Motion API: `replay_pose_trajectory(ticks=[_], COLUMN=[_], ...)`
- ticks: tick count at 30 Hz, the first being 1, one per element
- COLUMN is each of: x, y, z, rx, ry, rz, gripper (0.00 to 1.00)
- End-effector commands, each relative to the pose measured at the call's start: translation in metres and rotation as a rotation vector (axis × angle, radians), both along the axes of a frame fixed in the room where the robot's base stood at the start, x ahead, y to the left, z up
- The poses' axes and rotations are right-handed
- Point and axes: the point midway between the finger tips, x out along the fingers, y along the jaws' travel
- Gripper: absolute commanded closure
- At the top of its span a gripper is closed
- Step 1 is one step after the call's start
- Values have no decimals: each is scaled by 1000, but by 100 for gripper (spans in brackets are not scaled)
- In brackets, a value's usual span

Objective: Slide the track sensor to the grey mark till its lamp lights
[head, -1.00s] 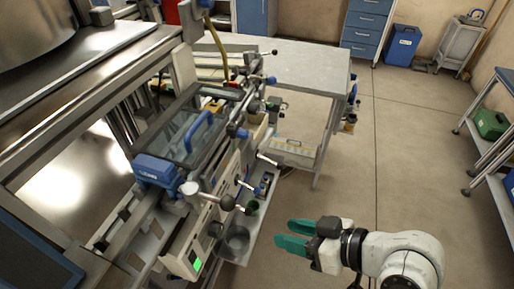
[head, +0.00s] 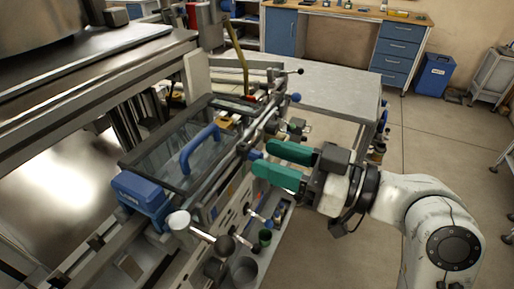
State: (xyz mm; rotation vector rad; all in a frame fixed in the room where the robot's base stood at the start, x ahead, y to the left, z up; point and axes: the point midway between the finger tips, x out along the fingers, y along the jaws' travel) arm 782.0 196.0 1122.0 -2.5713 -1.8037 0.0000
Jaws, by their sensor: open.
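My gripper (head: 264,157) has two green fingers, spread apart and empty, pointing left beside the machine's front side. A small blue knob (head: 253,155) shows just left of the fingertips; I cannot tell whether they touch it. I cannot make out the grey mark or a lit lamp.
A clear-lidded cover with a blue handle (head: 199,148) lies behind the knobs. A grey table (head: 335,88) stands behind. A tray with cups (head: 243,270) hangs below.

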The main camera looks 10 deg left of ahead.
Motion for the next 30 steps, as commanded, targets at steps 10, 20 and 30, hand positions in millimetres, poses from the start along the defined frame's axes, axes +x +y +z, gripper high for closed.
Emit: replay_pose_trajectory(ticks=[10, 20, 30], x=[12, 12, 12], y=[32, 33, 33], z=[0, 0, 0], rx=[-1, -1, -1], ry=[-1, -1, -1], rz=[-1, -1, -1], gripper=[57, 61, 94])
